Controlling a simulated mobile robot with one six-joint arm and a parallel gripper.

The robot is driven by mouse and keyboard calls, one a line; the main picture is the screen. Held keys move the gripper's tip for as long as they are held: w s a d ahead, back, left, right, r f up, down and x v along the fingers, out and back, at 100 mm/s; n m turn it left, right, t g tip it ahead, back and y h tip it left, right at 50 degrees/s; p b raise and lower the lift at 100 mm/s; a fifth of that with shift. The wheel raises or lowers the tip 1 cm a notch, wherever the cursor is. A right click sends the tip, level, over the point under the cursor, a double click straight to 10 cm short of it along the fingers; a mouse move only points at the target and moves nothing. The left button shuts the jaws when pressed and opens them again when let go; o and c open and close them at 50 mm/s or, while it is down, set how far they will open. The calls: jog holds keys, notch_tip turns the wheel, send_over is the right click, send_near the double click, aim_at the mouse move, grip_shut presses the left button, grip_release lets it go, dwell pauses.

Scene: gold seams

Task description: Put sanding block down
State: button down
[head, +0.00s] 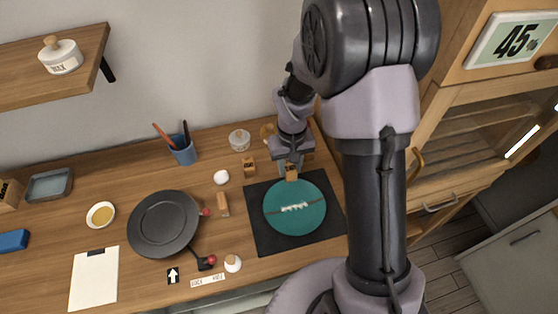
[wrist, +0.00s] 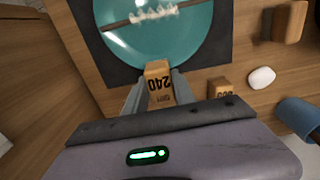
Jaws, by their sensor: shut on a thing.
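The sanding block (wrist: 158,84) is a small tan block marked "240" and "GRIT". My gripper (wrist: 156,88) is shut on it, one finger on each side. In the head view the block (head: 291,174) shows below my gripper (head: 290,165), at the back edge of a teal plate (head: 296,207). The plate has a seam across it with whitish lumps along the middle. It lies on a dark mat (head: 261,232). I cannot tell whether the block touches the plate.
A second tan block (wrist: 221,87) stands left of the mat, near a white round object (head: 221,177).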

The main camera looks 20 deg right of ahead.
jog(key=w, duration=0.2)
jog(key=w+a, duration=0.1)
jog(key=w, duration=0.3)
jog(key=shift+w+a+f+b, duration=0.25)
jog(key=shift+a+f+b, duration=0.05)
jog(key=shift+f, duration=0.05)
notch_tip(320, 180, down, 3)
jog(key=shift+f+b, duration=0.2)
jog(key=shift+b, duration=0.55)
jog(key=shift+f, duration=0.2)
jog(key=c, duration=1)
grip_release()
jog(key=shift+c, duration=0.2)
jog(key=shift+r, duration=0.1)
